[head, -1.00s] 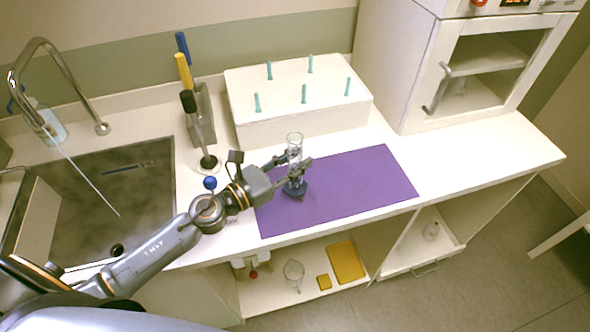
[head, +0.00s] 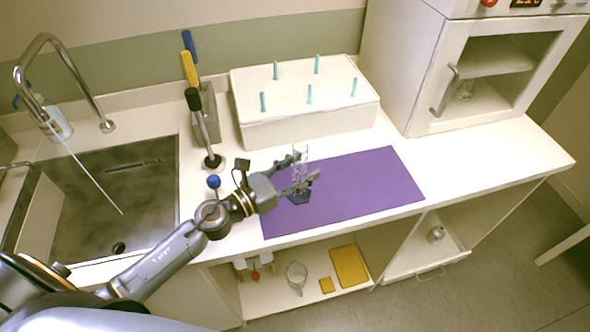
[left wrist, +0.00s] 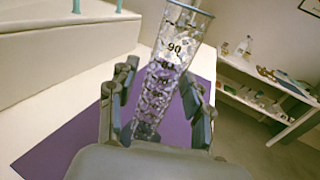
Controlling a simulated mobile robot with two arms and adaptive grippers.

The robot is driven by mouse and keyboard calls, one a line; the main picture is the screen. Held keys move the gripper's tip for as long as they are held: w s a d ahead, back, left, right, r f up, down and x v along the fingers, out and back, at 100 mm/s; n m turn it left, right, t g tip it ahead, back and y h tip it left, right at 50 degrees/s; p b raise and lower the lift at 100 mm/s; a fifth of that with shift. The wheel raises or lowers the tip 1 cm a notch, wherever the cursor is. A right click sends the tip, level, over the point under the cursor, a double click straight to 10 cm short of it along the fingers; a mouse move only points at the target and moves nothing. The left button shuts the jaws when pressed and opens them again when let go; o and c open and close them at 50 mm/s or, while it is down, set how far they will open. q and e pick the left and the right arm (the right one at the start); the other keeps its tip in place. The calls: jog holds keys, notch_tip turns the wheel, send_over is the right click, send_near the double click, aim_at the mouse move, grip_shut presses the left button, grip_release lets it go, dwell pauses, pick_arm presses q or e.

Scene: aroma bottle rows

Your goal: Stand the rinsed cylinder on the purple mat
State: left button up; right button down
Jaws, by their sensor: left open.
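The clear graduated cylinder (head: 301,160) with a dark blue base (head: 299,197) stands upright on the left part of the purple mat (head: 370,185). My left gripper (head: 304,170) is open, with its fingers at either side of the cylinder. In the left wrist view the cylinder (left wrist: 172,70) shows printed marks and rises between the spread fingers of the left gripper (left wrist: 158,100). The lower end of the cylinder is partly hidden there by the gripper. My right gripper is not in view.
A white box with teal pegs (head: 305,115) stands behind the mat. A sink (head: 110,200) with a tap lies to the left, and a stand with coloured-handled tools (head: 205,125) is between. A white cabinet (head: 480,80) is at right. The mat's right side is clear.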

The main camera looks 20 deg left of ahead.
pick_arm(q)
jog(key=shift+r, duration=0.15)
jog(key=b+v, duration=0.5)
jog(key=v, duration=0.7)
